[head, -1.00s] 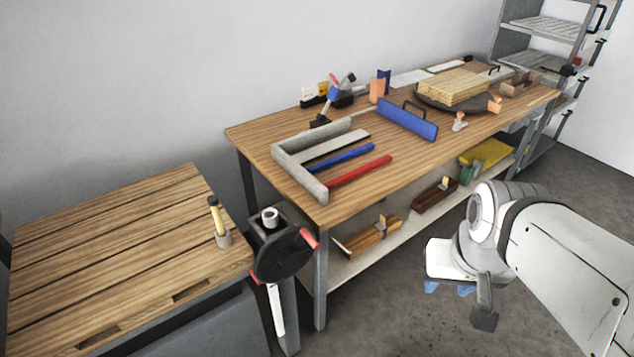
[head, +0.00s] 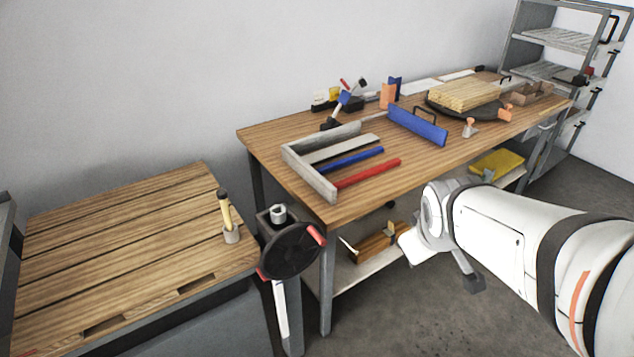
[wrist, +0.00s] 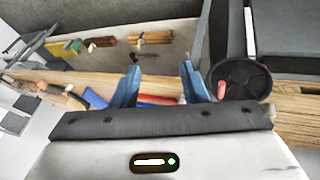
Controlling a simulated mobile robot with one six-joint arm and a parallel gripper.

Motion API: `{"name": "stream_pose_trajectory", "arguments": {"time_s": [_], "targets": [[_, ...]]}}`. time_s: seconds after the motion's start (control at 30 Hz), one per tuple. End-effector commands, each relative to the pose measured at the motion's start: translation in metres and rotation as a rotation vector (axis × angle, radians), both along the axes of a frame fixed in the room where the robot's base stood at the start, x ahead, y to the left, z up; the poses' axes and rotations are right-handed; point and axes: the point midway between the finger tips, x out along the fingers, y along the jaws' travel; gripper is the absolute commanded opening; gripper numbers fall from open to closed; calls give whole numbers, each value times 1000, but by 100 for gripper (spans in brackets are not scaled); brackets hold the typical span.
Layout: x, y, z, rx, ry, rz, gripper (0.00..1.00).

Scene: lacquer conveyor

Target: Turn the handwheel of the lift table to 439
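The handwheel (head: 290,252) is a black disc with a red grip (head: 317,235) at its upper right and another red piece at its lower left. It sits on a grey post at the right front corner of a slatted wooden table top (head: 120,250). A white strip (head: 281,308) hangs below it. No number is readable. The handwheel also shows in the wrist view (wrist: 240,78), right of my gripper (wrist: 160,68). My gripper's two blue fingers are apart with nothing between them, and do not touch the wheel. In the head view the fingers are hidden.
A long workbench (head: 260,140) stands behind, with a grey frame (head: 318,180), red and blue bars and a blue float (head: 417,125) on it. Its front leg is close to the wheel. Floor is free in front.

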Motion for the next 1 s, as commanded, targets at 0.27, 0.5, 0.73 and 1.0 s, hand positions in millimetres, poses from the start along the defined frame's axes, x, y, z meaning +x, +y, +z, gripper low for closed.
{"name": "stream_pose_trajectory", "arguments": {"time_s": [0.27,0.5,0.73,1.0], "targets": [[120,9,-66,-541,-320,818,40],[161,77,-119,-945,-679,1510,40],[148,125,-150,-1151,-1021,1853,40],[147,148,-158,-1201,-1143,1928,40]]}}
